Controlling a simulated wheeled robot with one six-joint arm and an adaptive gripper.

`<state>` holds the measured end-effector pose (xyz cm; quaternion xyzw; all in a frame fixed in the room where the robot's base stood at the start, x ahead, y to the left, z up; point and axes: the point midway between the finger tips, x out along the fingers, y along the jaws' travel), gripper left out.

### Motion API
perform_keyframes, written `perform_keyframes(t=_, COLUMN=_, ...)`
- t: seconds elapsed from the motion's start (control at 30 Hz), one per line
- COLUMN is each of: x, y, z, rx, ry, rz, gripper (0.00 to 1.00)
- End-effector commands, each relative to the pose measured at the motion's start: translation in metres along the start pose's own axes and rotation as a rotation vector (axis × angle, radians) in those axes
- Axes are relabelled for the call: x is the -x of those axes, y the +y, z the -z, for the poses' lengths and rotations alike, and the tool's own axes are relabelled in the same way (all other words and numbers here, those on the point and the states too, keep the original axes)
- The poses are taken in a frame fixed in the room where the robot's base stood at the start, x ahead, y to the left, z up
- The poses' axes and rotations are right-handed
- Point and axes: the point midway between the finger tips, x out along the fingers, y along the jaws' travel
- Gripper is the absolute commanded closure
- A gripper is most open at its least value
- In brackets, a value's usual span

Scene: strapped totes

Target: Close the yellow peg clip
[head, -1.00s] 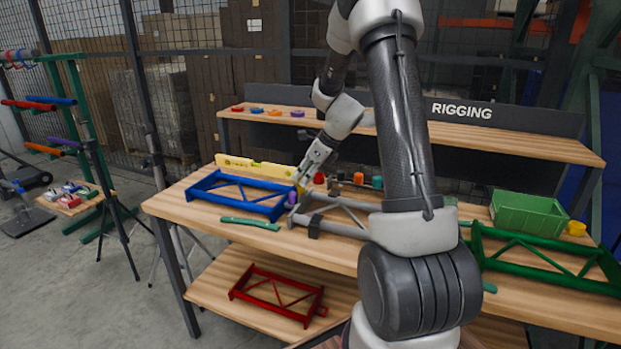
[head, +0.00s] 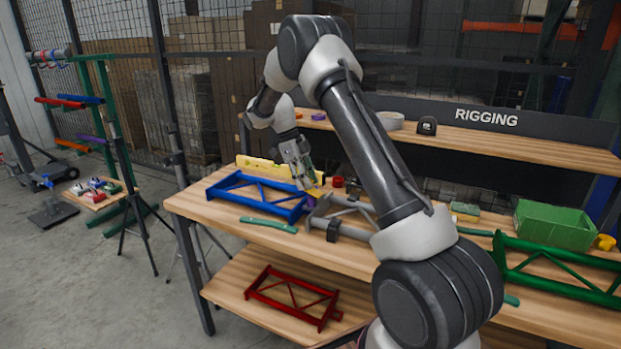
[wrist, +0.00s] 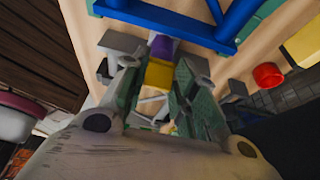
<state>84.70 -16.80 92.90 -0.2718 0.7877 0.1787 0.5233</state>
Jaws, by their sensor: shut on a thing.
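The yellow peg clip (wrist: 159,75) shows in the wrist view as a yellow block between my fingers. My gripper (wrist: 160,85) is shut on it. A purple piece (wrist: 161,47) sits just beyond the yellow one, by the blue frame (wrist: 180,22). In the head view my gripper (head: 312,185) points down at the bench, between the right end of the blue frame (head: 262,207) and the grey frame (head: 345,228). There the yellow clip is mostly hidden by the fingers. I cannot tell whether the clip's jaws are closed.
A yellow level (head: 262,168) lies behind the blue frame, and a red knob (head: 338,182) is close to my gripper. A teal bar (head: 268,225) lies in front. A green bin (head: 553,224) and green frame (head: 560,268) stand right. A red frame (head: 292,298) is on the lower shelf.

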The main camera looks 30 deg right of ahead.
Motion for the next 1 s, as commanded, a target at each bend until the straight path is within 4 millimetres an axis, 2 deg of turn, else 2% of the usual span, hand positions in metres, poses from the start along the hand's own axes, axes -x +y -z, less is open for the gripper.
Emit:
perform_keyframes(t=0.2, x=-0.008, y=0.0, z=-0.012, rx=0.001, ry=0.17, rz=-0.001, gripper=0.95)
perform_keyframes(t=0.43, x=-0.013, y=0.0, z=-0.018, rx=0.001, ry=0.291, rz=-0.002, gripper=0.96)
perform_keyframes(t=1.0, x=-0.017, y=0.0, z=-0.021, rx=0.001, ry=0.362, rz=-0.005, gripper=0.95)
